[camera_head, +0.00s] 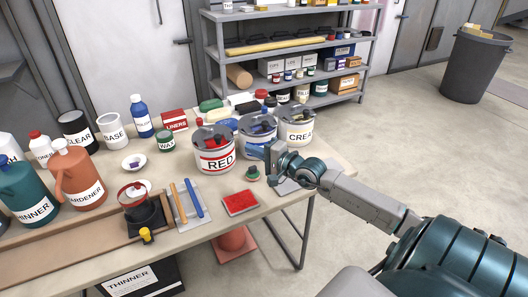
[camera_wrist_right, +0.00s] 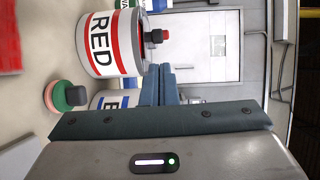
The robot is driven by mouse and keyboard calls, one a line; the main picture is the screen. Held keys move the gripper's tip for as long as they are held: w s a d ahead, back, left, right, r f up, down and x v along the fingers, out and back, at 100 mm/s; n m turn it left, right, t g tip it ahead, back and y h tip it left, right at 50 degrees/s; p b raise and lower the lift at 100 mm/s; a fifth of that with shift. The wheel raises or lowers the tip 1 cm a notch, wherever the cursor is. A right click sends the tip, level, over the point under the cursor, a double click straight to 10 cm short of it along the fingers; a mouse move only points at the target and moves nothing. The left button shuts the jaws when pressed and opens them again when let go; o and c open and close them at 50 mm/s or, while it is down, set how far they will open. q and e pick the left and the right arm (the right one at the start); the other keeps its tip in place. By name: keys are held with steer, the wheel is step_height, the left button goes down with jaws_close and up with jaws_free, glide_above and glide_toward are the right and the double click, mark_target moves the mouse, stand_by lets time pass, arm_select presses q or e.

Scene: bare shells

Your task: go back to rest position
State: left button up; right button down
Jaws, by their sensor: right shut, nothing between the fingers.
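My right gripper (camera_head: 272,160) is over the right end of the table, in front of the blue-labelled and cream paint cans. In the right wrist view its fingers (camera_wrist_right: 162,85) are together with nothing between them. The red paint can (camera_head: 214,149) stands just left of the gripper, apart from it; it also shows in the right wrist view (camera_wrist_right: 105,45). The blue-labelled can (camera_head: 257,132) stands behind the gripper and is partly hidden. The cream can (camera_head: 296,127) stands to its right. My left gripper does not show in either view.
A small green-topped round item (camera_head: 252,173) and a red pad (camera_head: 240,203) lie near the table's front edge. Teal (camera_head: 28,193) and orange (camera_head: 80,180) jugs stand at the left. A metal shelf (camera_head: 215,55) stands behind. Floor to the right is clear up to a dark bin (camera_head: 472,68).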

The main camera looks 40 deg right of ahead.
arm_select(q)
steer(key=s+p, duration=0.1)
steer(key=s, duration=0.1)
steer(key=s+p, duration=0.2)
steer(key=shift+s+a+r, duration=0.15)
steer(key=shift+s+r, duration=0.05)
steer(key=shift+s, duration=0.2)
arm_select(e)
steer(key=v, duration=0.4)
steer(key=shift+a, duration=0.15)
